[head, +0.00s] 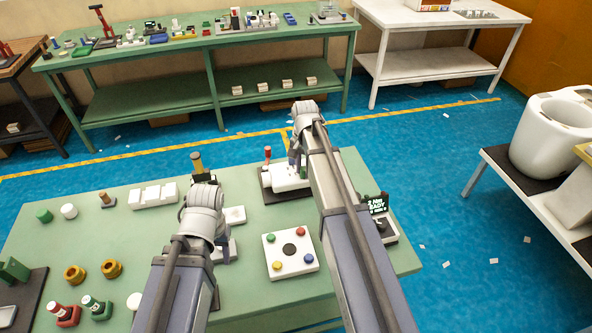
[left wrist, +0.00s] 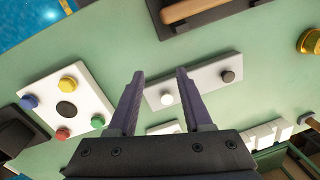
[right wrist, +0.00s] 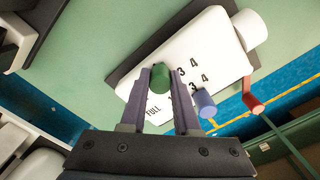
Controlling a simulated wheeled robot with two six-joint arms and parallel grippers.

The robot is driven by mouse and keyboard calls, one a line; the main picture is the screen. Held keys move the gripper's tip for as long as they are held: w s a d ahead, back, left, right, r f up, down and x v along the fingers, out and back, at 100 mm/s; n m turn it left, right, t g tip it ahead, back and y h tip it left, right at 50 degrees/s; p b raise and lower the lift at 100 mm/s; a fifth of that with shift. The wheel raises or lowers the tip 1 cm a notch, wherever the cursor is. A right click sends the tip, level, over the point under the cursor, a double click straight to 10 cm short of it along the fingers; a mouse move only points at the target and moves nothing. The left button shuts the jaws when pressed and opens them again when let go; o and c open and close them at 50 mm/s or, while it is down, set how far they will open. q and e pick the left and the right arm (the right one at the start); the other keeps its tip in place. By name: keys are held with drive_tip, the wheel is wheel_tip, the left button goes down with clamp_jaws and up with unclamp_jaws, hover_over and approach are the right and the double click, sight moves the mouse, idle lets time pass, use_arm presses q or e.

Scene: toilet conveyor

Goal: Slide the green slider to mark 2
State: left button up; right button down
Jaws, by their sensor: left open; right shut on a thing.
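A white panel (right wrist: 205,40) on a black base carries the green slider (right wrist: 161,78), with a blue knob (right wrist: 205,105) and a red knob (right wrist: 252,95) beside it. In the right wrist view, the marks "3" and "4" and the word "FULL" show. Mark 2 and the slider's exact mark cannot be made out behind the fingers. My right gripper (right wrist: 160,74) is shut on the green slider. In the head view the panel (head: 290,178) lies at the table's back edge. My left gripper (left wrist: 160,75) is open and empty above the table.
A white plate (left wrist: 205,78) with two round buttons lies under my left gripper. A button board (head: 278,264) with coloured buttons is on the table, with a small display (head: 377,203) to its right.

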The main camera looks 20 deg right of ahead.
sight(303, 168)
drive_tip(key=c, duration=0.6)
unclamp_jaws()
drive_tip(key=shift+a, duration=0.1)
drive_tip(key=shift+c, duration=0.2)
drive_tip(key=shift+r, duration=0.1)
wheel_tip(303, 168, up, 8)
drive_tip(key=p, duration=0.8)
drive_tip(key=shift+f, duration=0.2)
drive_tip(key=shift+a, duration=0.1)
drive_tip(key=s+a+f+n+b, duration=0.2)
drive_tip(key=s+a+n, duration=0.4)
drive_tip(key=s+a, duration=0.3)
drive_tip(key=s+a+f+n+h+b, duration=0.1)
drive_tip(key=s+a+n+b, duration=0.1)
drive_tip(key=s+a+n, duration=0.5)
drive_tip(key=s+a, duration=0.3)
drive_tip(key=s, duration=0.3)
drive_tip(key=shift+s+f+n, duration=0.3)
drive_tip(key=shift+s+f, duration=0.05)
drive_tip(key=shift+s, duration=0.05)
